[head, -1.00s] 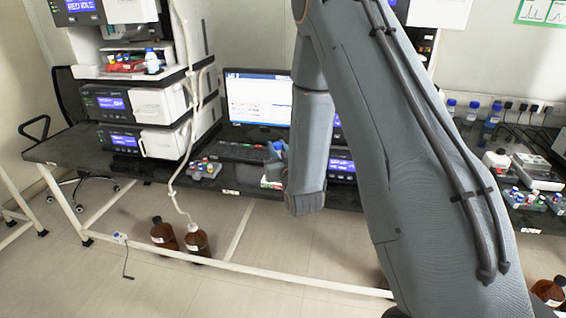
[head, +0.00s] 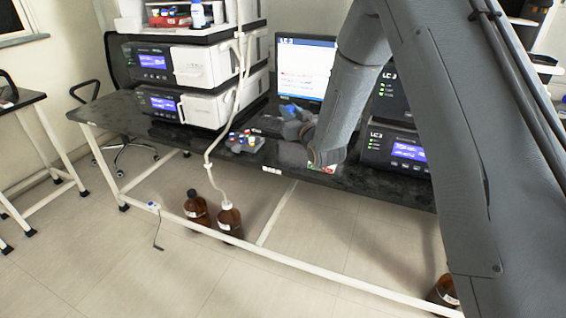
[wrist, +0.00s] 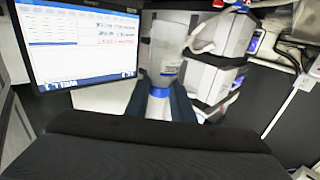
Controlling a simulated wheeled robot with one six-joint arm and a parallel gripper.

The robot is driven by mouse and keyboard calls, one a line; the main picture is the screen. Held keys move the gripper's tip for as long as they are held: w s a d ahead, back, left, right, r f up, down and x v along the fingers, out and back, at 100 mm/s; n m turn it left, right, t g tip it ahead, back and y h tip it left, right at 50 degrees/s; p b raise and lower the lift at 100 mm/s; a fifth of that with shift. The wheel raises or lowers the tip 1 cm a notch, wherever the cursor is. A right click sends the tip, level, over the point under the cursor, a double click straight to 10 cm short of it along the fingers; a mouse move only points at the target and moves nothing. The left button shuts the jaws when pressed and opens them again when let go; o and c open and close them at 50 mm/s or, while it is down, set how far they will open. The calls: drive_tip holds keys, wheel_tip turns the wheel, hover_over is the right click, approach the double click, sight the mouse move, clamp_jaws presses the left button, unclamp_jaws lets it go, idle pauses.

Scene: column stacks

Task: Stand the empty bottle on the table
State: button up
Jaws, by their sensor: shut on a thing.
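In the wrist view my gripper (wrist: 160,92) is shut on a pale, see-through bottle (wrist: 168,58) with a white label. The dark blue fingers sit on either side of its blue cap, and its body points away from the gripper. In the head view my gripper (head: 298,115) is above the black table (head: 395,190), in front of the monitor. The bottle cannot be made out there.
A small rack of vials (head: 243,142) and a keyboard lie on the table near the gripper. White instrument stacks (head: 205,65) stand left of the monitor (head: 303,62), dark units (head: 395,150) to its right. Brown bottles (head: 230,218) stand on the floor below.

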drive_tip(key=shift+n+y, duration=0.3)
drive_tip(key=shift+y, duration=0.1)
drive_tip(key=shift+w+a+f+p, duration=0.15)
drive_tip(key=shift+a+f, duration=0.4)
drive_tip(key=shift+f, duration=1.2)
drive_tip(key=shift+w+a+f+p, duration=0.1)
drive_tip(key=shift+a+f, duration=0.4)
drive_tip(key=shift+f, duration=1.2)
drive_tip(key=shift+w+a+f+p, duration=0.15)
drive_tip(key=shift+a+f, duration=0.4)
drive_tip(key=shift+f, duration=1.2)
drive_tip(key=shift+f, duration=0.15)
drive_tip(key=o, duration=1)
